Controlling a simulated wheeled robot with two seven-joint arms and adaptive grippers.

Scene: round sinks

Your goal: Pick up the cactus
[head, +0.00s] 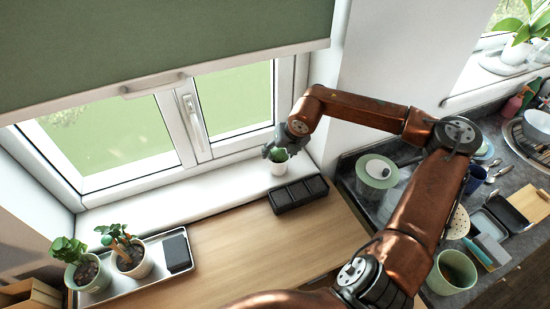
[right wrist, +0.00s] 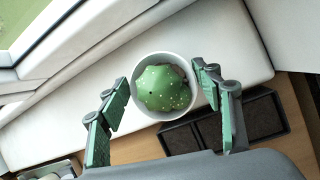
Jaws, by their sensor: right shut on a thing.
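The cactus (right wrist: 163,88) is a round green plant with pale dots in a white pot (right wrist: 181,63). In the head view the cactus (head: 278,155) and its pot stand at the window sill, just behind a black tray. My right gripper (right wrist: 164,88) is shut on the white pot, with one green-padded finger on each side of it. In the head view my right gripper (head: 276,150) reaches down over the pot and hides part of it. My left gripper is not in view.
The black divided tray (head: 299,194) sits right in front of the pot. Two potted plants and a black block share a metal tray (head: 98,298) at left. The wooden top (head: 230,240) between is clear. A cluttered counter with dishes (head: 455,270) lies at right.

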